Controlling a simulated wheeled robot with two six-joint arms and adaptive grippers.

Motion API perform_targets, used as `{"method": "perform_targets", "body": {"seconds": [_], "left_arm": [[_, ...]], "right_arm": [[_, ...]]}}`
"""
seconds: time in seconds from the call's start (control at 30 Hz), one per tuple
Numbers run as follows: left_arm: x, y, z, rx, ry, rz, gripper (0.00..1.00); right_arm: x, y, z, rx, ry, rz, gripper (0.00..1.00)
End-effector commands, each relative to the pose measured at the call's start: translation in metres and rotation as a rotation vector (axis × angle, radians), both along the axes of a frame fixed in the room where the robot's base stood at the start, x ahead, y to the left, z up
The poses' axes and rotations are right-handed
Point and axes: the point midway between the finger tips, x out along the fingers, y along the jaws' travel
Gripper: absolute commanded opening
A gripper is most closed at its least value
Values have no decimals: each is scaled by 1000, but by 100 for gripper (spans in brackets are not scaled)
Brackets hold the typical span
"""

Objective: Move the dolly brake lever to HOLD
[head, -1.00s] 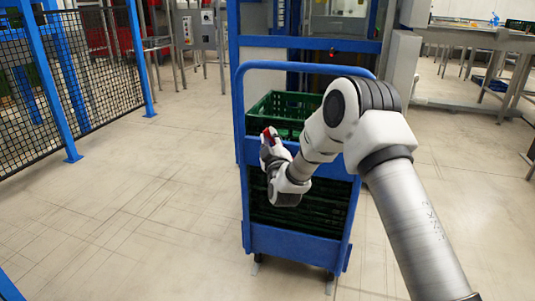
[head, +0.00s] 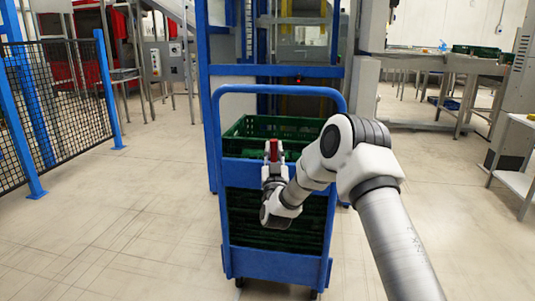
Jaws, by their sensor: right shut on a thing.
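The blue dolly (head: 268,264) stands upright in the middle of the head view, with green crates (head: 292,128) stacked in it. My right arm reaches across its front from the right. My right gripper (head: 273,158) is at the dolly's upper front panel, shut on a red lever (head: 273,148), which stands about upright in the picture. The lever's lower part and any HOLD marking are hidden or too small to read. My left gripper is not in view.
A blue machine frame (head: 270,71) stands right behind the dolly. A black mesh fence with blue posts (head: 109,90) is at left. Tables (head: 440,62) stand at the back right. The floor (head: 130,220) left of the dolly is clear.

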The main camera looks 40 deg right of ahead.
Motion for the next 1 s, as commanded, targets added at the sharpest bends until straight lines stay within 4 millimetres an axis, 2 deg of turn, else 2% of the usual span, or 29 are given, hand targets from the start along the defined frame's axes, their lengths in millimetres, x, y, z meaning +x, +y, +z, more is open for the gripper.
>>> {"method": "perform_targets", "body": {"seconds": [0.53, 0.57, 0.6, 0.63, 1.0], "left_arm": [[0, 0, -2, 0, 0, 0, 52], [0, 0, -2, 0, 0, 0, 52], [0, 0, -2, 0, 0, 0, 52], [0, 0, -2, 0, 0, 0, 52], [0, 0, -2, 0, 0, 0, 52]], "right_arm": [[-3, -3, -2, 23, -22, 0, 0], [-3, -3, -2, 23, -22, 0, 26], [-3, -3, -2, 24, -21, 0, 40], [-3, -3, -2, 23, -22, 0, 48], [-6, 1, -4, 23, -20, 0, 48]]}}
